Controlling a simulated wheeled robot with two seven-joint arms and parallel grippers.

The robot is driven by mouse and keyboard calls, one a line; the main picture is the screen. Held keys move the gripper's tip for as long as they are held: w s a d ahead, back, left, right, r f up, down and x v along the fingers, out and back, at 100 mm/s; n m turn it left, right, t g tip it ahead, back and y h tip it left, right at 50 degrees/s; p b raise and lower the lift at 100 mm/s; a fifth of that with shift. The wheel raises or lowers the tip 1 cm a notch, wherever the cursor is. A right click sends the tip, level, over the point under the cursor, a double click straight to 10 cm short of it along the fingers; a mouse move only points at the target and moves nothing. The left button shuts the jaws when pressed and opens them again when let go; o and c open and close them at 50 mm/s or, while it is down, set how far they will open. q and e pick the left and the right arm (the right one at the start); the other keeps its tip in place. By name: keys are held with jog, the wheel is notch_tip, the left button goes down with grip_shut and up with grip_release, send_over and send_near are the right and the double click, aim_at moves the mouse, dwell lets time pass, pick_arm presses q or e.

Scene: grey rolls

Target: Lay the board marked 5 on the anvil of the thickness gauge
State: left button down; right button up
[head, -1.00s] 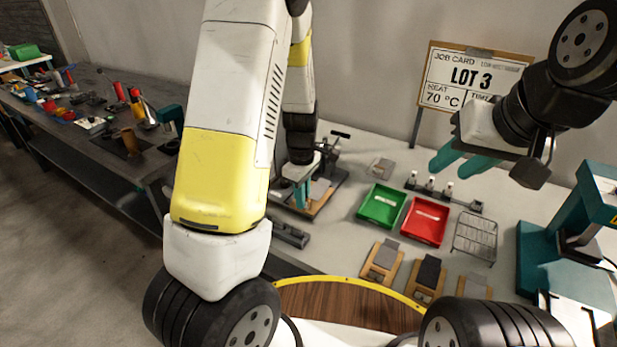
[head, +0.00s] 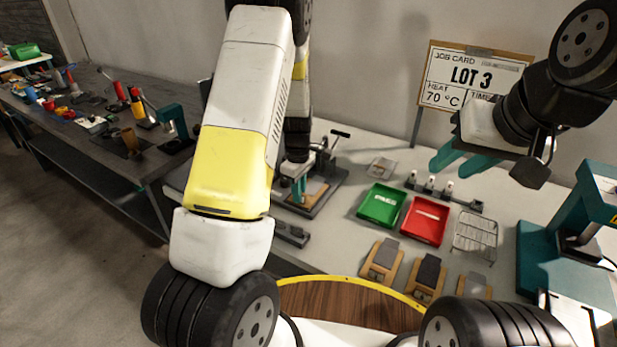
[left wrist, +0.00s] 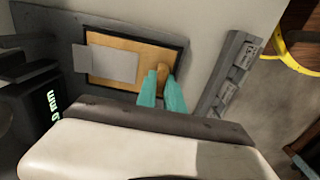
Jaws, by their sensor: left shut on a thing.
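A tan wooden board (left wrist: 109,75) with a grey slab (left wrist: 112,63) on it lies over the dark framed base of the thickness gauge (left wrist: 185,44) in the left wrist view. A small display with "mm" (left wrist: 53,106) is beside it. My left gripper (left wrist: 164,92) is shut on the board's wooden knob at its right end. In the head view my left gripper (head: 299,190) is over the gauge, partly hidden by my arm. The board's number cannot be read, and I cannot tell whether its underside touches the anvil. My right gripper (head: 463,162) is open and empty above the bench.
Three similar boards (head: 382,259) stand along the bench front. A green tray (head: 381,205), a red tray (head: 425,221) and a wire rack (head: 475,236) lie behind them. A teal press (head: 560,245) stands at right. A grey slotted block (left wrist: 232,75) lies near the gauge.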

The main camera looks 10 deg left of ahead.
pick_arm(q)
jog(key=shift+f, duration=0.15)
jog(key=c, duration=1.5)
grip_release()
jog(key=shift+o, duration=0.2)
notch_tip(320, 180, up, 13)
jog(key=s+d+r+m+t+h, duration=0.1)
jog(key=s+r+m+t+h, duration=0.15)
jog(key=s+r+m, duration=0.75)
jog(key=s+r+m+t, duration=0.2)
jog(key=s+r, duration=0.2)
jog(key=s, duration=0.3)
jog(key=s+d+r+m+t, duration=0.1)
jog(key=s+r+m, duration=0.1)
jog(key=s+r, duration=0.2)
jog(key=shift+s+r+m+t, duration=0.25)
jog(key=shift+s+m+t, duration=0.1)
jog(key=shift+s, duration=1.3)
jog(key=shift+d, duration=0.1)
